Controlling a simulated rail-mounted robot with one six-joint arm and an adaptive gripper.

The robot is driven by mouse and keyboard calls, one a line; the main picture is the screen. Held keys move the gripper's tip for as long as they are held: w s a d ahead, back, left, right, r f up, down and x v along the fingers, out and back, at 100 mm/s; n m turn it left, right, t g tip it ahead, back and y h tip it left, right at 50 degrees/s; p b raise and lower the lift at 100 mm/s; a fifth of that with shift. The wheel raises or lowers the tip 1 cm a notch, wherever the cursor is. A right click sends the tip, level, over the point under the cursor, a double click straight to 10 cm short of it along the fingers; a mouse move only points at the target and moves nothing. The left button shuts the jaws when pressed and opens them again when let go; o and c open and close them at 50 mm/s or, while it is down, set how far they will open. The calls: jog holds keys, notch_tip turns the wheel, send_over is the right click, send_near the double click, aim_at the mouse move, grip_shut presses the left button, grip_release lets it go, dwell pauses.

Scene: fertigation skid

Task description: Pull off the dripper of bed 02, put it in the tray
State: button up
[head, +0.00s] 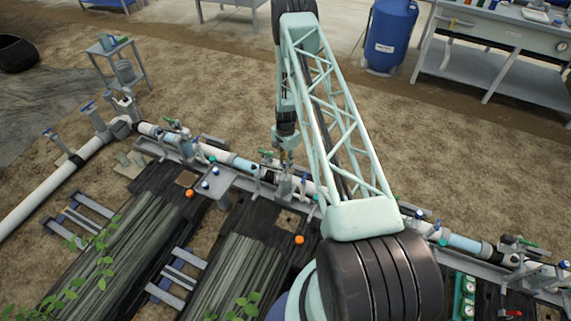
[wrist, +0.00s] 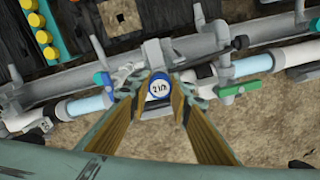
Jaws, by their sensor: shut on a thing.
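My gripper (wrist: 160,92) is shut on a round dripper (wrist: 159,88) with a blue rim and a white face marked "2 l/h", seen between the finger pads in the wrist view. I cannot tell whether the dripper is still seated on its fitting or free of it. In the head view my gripper (head: 284,160) hangs low over the pipe line, and the dripper is too small to make out. A small grey tray-like stand (head: 224,184) with blue-topped pieces is left of my gripper. No bed number is readable.
The pipe (head: 245,164) runs along the bed ends with upright fittings and valves. A green lever (wrist: 238,90) and a blue lever (wrist: 104,86) flank my fingers. A teal strip with yellow caps (wrist: 44,37) is nearby. Open soil (head: 210,90) lies behind.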

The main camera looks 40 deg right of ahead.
jog(key=shift+r, duration=0.15)
jog(key=shift+r+p, duration=0.95)
jog(key=shift+r, duration=1.9)
